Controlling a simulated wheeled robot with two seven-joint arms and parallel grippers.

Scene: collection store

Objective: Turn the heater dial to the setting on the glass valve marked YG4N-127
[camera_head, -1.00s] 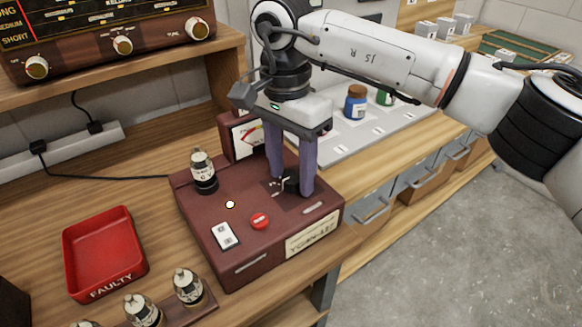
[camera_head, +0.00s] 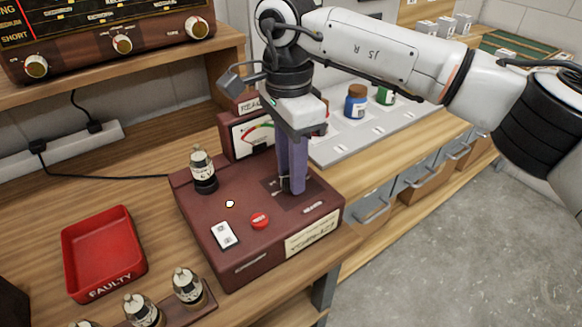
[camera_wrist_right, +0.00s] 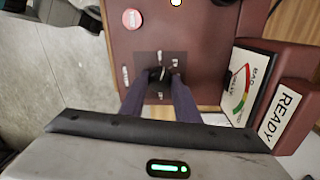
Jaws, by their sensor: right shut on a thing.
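My right gripper (camera_head: 292,188) points down at the right part of the maroon tester box (camera_head: 245,268). It is shut on the heater dial (camera_wrist_right: 158,75), a small dark knob on a dark square plate, mostly hidden by the fingers. The marks around the dial are too small to read. A glass valve (camera_head: 203,172) with a dark base stands upright at the tester's left back; its marking is not legible. My left gripper is not in view.
A red button (camera_head: 259,220), a white switch (camera_head: 225,235) and a meter (camera_head: 252,134) are on the tester. A red tray marked FAULTY (camera_head: 104,254) lies left. Several valves (camera_head: 187,286) stand in front. A radio (camera_head: 105,38) sits on the shelf. Bottles (camera_head: 356,101) stand behind.

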